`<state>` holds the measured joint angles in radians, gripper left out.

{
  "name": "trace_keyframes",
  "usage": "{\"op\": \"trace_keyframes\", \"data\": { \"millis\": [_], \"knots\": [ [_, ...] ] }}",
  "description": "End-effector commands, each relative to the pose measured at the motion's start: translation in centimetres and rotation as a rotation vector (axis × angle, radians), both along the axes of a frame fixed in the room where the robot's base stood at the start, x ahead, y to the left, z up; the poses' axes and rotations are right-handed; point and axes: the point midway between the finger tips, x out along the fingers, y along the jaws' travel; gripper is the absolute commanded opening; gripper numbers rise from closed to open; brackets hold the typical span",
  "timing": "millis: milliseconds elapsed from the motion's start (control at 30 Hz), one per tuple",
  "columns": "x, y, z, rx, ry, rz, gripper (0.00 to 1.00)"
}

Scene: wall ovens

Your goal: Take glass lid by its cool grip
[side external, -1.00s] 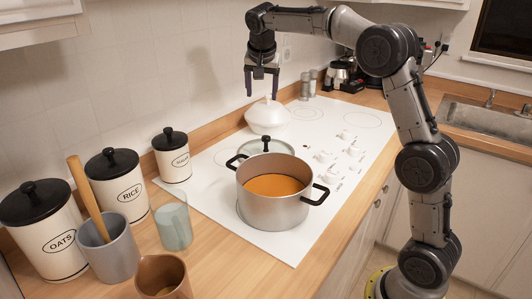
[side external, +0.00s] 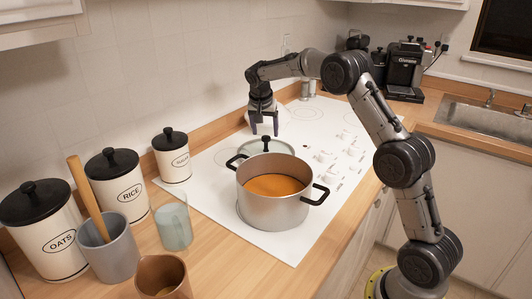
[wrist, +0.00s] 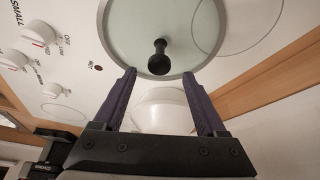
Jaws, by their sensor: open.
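The glass lid (side external: 252,148) lies on the cooktop just behind the pot, which hides part of it. It is a round, pale disc with a metal rim and a black knob. In the wrist view the lid (wrist: 128,40) fills the top middle, with its black knob (wrist: 159,57) upright at its centre. My gripper (side external: 264,133) is low behind the lid, pointing down. In the wrist view its two dark fingers (wrist: 160,74) are spread and empty, and the knob shows just beyond the gap between their tips.
A steel pot (side external: 270,212) of orange soup, with black side handles, stands in front of the lid. A white lidded dish (wrist: 162,110) shows between my fingers, beyond them. Canisters (side external: 122,188) and a glass (side external: 174,226) stand left. Cooktop knobs (side external: 335,160) are right.

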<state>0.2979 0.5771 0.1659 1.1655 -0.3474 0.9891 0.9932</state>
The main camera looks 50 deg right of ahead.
Motion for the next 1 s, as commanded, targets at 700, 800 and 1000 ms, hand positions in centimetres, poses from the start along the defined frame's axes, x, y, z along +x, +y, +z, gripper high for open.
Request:
{"op": "trace_keyframes", "data": {
  "millis": [700,800,1000],
  "knots": [
    [0.3,-1.0,-5.0,0.001,0.001,0.000,0.65],
    [0.3,-1.0,-5.0,0.001,0.001,0.000,0.47],
    [0.3,-1.0,-5.0,0.001,0.001,0.000,0.11]
  ]
}}
